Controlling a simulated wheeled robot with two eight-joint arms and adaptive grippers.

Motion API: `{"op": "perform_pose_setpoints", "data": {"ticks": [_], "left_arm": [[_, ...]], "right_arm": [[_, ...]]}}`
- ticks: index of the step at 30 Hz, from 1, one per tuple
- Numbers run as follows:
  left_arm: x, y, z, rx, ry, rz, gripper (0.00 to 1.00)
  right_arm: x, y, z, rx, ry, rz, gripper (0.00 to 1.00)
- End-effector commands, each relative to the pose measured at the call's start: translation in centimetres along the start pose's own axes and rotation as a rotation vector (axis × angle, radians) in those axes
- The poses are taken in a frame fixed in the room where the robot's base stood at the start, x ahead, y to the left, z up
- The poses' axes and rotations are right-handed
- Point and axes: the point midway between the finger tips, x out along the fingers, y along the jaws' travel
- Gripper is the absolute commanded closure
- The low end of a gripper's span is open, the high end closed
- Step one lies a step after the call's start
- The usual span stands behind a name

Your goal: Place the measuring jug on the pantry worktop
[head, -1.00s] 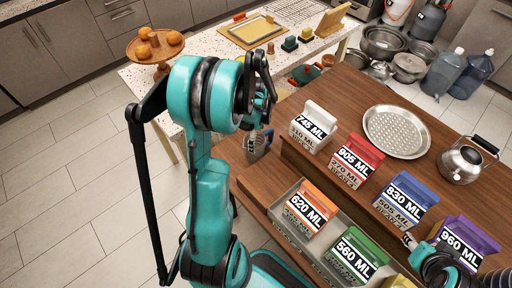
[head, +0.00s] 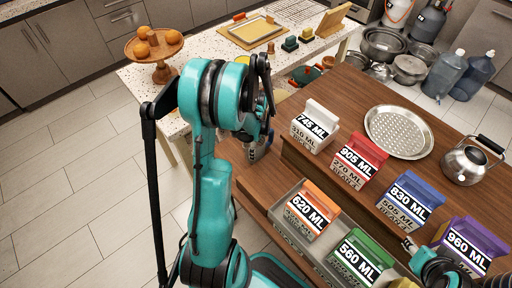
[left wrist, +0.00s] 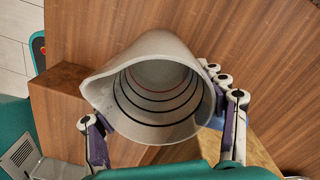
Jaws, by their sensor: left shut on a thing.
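The measuring jug (left wrist: 160,128) is pale grey-white with dark rings inside. In the left wrist view I look into its open mouth. My left gripper (left wrist: 160,108) has a finger on each side of the jug and is shut on it. Wooden surface shows beyond the jug; whether its base touches wood I cannot tell. In the head view my left gripper (head: 262,100) is largely hidden behind my teal arm, at the left end of the brown wooden counter (head: 345,105). My right gripper (head: 411,246) shows only in part at lower right; its jaws are unclear. Which surface is the pantry worktop is not marked.
Labelled coloured blocks stand on the counter, including white (head: 315,125), red (head: 360,160) and blue (head: 410,200). A grey tray (head: 275,217) holds orange and green ones. A perforated plate (head: 398,130) and kettle (head: 465,163) are at right. A speckled worktop (head: 200,82) lies behind.

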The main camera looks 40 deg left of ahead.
Motion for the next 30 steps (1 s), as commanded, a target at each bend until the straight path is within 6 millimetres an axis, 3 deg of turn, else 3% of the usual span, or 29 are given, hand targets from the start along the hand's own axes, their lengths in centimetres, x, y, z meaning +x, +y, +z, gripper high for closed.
{"op": "perform_pose_setpoints", "data": {"ticks": [8, 21, 30], "left_arm": [[-0.5, 0.0, 0.0, 0.0, 0.0, 0.0, 0.66], [-8.7, 0.0, 0.0, 0.0, 0.0, 0.0, 0.66], [-10.1, 0.0, 0.0, 0.0, 0.0, 0.0, 0.66]], "right_arm": [[-0.2, 0.0, -0.1, 0.0, 0.0, 0.0, 0.6], [-2.7, 0.0, -1.9, 0.0, 0.0, 0.0, 0.6], [-2.9, 0.0, -2.1, 0.0, 0.0, 0.0, 0.6]]}}
